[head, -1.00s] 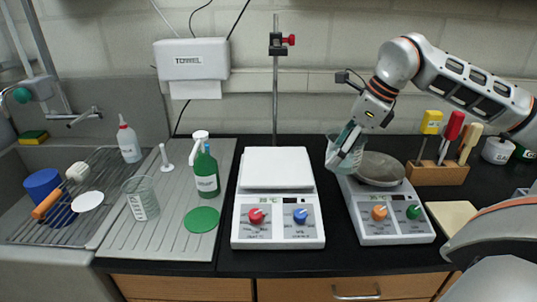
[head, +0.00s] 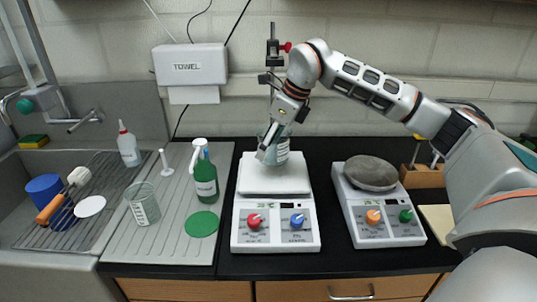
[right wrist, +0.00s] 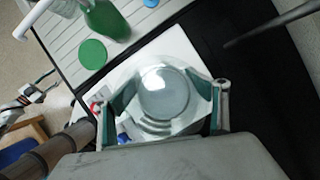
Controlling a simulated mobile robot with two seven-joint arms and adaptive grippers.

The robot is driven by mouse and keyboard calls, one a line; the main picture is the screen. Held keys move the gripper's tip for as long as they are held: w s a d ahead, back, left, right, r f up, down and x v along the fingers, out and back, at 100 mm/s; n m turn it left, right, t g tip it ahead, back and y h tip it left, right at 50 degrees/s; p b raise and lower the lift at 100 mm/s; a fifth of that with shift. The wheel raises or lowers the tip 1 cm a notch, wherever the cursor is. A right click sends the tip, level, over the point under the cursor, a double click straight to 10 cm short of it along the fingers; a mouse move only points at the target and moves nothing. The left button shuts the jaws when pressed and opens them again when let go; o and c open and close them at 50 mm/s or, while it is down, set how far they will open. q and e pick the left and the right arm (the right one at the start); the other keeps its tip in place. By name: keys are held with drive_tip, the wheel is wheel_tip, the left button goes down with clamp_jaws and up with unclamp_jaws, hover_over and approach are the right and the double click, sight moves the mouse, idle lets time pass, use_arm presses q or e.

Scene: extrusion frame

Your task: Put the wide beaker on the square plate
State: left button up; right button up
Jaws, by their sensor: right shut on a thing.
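A clear glass beaker (head: 282,151) is held upright in my right gripper (head: 268,152), over the back part of the white square plate (head: 262,184) of the left hotplate. In the right wrist view the two fingers close around the beaker (right wrist: 165,92) from both sides, with the square plate (right wrist: 176,42) beneath. I cannot tell whether the beaker's base touches the plate. My left gripper is not in view.
The hotplate (head: 275,238) has red and blue knobs. A retort stand (head: 272,60) rises behind it. A second hotplate (head: 388,233) with a grey round top (head: 371,173) stands right. Another beaker (head: 143,204), a green bottle (head: 205,180) and a green disc (head: 201,224) are left.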

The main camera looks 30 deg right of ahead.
sight(280, 143)
wheel_tip(280, 143, down, 4)
drive_tip(key=shift+d+r, duration=0.1)
drive_tip(key=shift+r, duration=0.15)
drive_tip(key=o, duration=1.5)
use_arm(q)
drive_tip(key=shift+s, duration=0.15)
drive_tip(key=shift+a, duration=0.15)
use_arm(e)
drive_tip(key=shift+s+d+r, duration=0.1)
drive_tip(key=shift+s+r, duration=0.1)
drive_tip(key=shift+r, duration=0.4)
drive_tip(key=v, duration=0.4)
drive_tip(key=shift+s+d+f, duration=0.1)
drive_tip(key=shift+s+d, duration=0.25)
drive_tip(key=shift+s, duration=0.05)
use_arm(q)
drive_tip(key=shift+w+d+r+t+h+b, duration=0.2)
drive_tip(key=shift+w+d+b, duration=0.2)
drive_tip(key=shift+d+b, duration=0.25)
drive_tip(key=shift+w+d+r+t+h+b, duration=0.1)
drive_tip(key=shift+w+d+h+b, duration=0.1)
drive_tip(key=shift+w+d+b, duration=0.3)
use_arm(e)
drive_tip(key=s+d, duration=0.6)
drive_tip(key=s, duration=0.3)
